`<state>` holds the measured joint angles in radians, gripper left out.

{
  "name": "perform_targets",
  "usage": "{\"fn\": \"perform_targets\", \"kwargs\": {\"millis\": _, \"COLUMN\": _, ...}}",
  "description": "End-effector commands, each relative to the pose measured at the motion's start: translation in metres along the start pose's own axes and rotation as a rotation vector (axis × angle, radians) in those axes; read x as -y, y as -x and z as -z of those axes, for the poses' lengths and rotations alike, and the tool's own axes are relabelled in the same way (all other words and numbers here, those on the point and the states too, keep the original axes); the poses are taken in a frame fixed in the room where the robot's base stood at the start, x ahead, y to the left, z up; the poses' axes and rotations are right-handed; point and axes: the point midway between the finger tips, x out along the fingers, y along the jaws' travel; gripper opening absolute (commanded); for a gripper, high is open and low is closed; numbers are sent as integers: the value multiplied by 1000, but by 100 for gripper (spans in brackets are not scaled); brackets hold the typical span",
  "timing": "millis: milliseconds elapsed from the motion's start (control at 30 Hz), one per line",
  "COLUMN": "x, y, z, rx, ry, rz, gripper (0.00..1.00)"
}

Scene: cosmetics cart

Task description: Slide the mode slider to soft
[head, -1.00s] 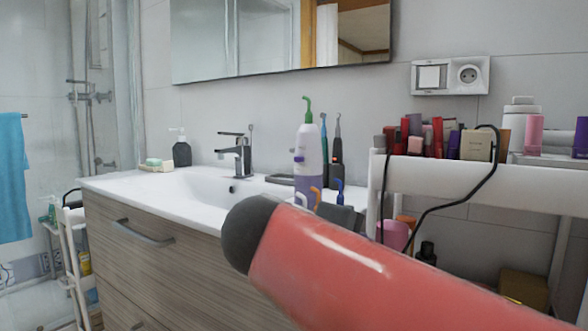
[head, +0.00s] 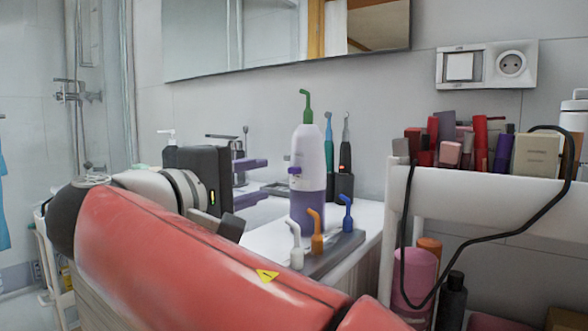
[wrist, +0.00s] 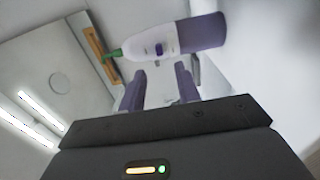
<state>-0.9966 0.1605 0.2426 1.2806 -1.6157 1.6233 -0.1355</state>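The water flosser (head: 308,165), white above and purple below with a green tip, stands upright on the counter. Its small purple mode slider (head: 295,170) is on the side facing my gripper; a small dark part that looks like it shows in the wrist view (wrist: 159,49). My gripper (head: 262,178) is left of the flosser, with two purple fingers apart, one above the other, and nothing between them. The slider lies at a height between the fingers, apart from them. In the wrist view the flosser lies beyond the fingertips (wrist: 159,72). I cannot read mode labels.
A grey stand (head: 335,252) with white, orange and blue tips is in front of the flosser. Electric toothbrushes (head: 344,160) stand behind it. A white cart (head: 470,200) with cosmetics and a hanging black cable is at right. The mirror is above.

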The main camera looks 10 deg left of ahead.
Motion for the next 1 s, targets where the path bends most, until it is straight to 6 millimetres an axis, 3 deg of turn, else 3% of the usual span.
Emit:
{"fn": "perform_targets", "kwargs": {"millis": 133, "x": -1, "y": -10, "z": 0, "rx": 2, "ry": -1, "rz": -2, "gripper": 33}}
{"fn": "perform_targets", "kwargs": {"millis": 533, "x": -1, "y": -69, "z": 0, "rx": 2, "ry": -2, "rz": 0, "gripper": 33}}
{"fn": "perform_targets", "kwargs": {"millis": 900, "x": 0, "y": -78, "z": 0, "rx": 0, "ry": -2, "rz": -1, "gripper": 33}}
{"fn": "perform_targets", "kwargs": {"millis": 1000, "x": 0, "y": -78, "z": 0, "rx": 0, "ry": -1, "rz": -1, "gripper": 22}}
